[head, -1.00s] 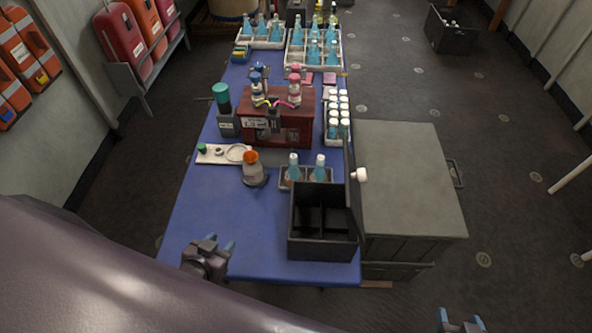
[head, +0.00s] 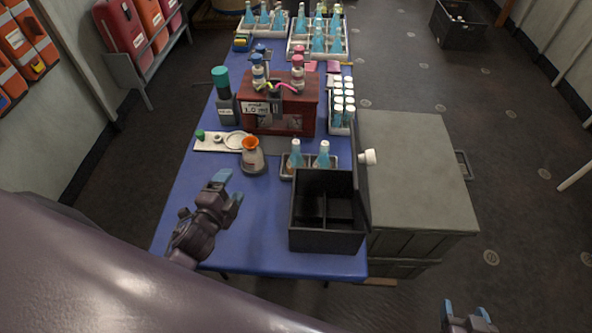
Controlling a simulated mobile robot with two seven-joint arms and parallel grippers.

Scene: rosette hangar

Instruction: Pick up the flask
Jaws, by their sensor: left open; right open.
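The flask (head: 253,155) is a grey-white conical vessel with an orange top. It stands upright on the blue table (head: 200,230), left of the middle. My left gripper (head: 228,187) is open and empty, over the table just to the lower left of the flask and apart from it. My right gripper (head: 467,312) is open and empty at the bottom right edge of the view, away from the table.
A black divided box (head: 327,241) and a rack with two blue bottles (head: 287,176) stand right of the flask. Behind it are a white strip tray (head: 209,146) and a red box (head: 310,118). A grey cabinet (head: 415,165) adjoins the table's right side.

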